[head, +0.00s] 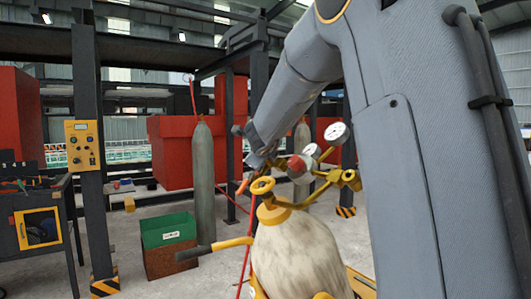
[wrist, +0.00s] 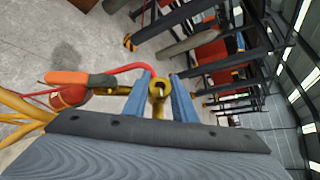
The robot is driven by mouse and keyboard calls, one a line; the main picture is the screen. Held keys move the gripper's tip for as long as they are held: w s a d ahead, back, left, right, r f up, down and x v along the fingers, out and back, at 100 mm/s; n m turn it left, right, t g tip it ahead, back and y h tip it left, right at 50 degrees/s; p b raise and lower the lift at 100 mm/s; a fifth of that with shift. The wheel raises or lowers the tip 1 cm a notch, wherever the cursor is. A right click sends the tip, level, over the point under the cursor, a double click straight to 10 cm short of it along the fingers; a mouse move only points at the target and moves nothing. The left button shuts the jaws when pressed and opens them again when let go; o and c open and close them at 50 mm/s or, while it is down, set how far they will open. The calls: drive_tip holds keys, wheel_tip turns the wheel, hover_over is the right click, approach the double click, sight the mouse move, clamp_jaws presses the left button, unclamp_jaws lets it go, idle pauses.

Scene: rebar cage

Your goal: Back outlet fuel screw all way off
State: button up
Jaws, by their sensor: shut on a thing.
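My gripper (wrist: 160,84) has its two blue fingers on either side of a brass-yellow fitting (wrist: 158,92), which I take to be the outlet fuel screw, and is shut on it. A red hose (wrist: 130,70) runs close beside the left finger. In the head view my gripper (head: 257,160) is small and partly hidden behind the valve parts. A regulator with two white gauges (head: 337,133) and a red knob (head: 297,166) sits beside it, above the pale gas cylinder (head: 300,258) with its yellow handwheel (head: 263,186). The screw's threads are not visible.
An orange-handled part (wrist: 80,78) lies close left of the fingers. A grey-green cylinder (head: 203,175) and a green-topped bin (head: 168,243) stand behind. A dark post with a yellow control box (head: 82,145) and a tool cart (head: 35,225) are at the left.

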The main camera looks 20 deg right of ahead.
idle(0.4)
drive_tip(key=o, duration=1)
drive_tip(key=shift+o, duration=0.2)
drive_tip(key=v, duration=0.7)
drive_tip(key=shift+s+a+r, duration=0.15)
drive_tip(key=shift+s+a, duration=0.05)
drive_tip(key=shift+s, duration=0.15)
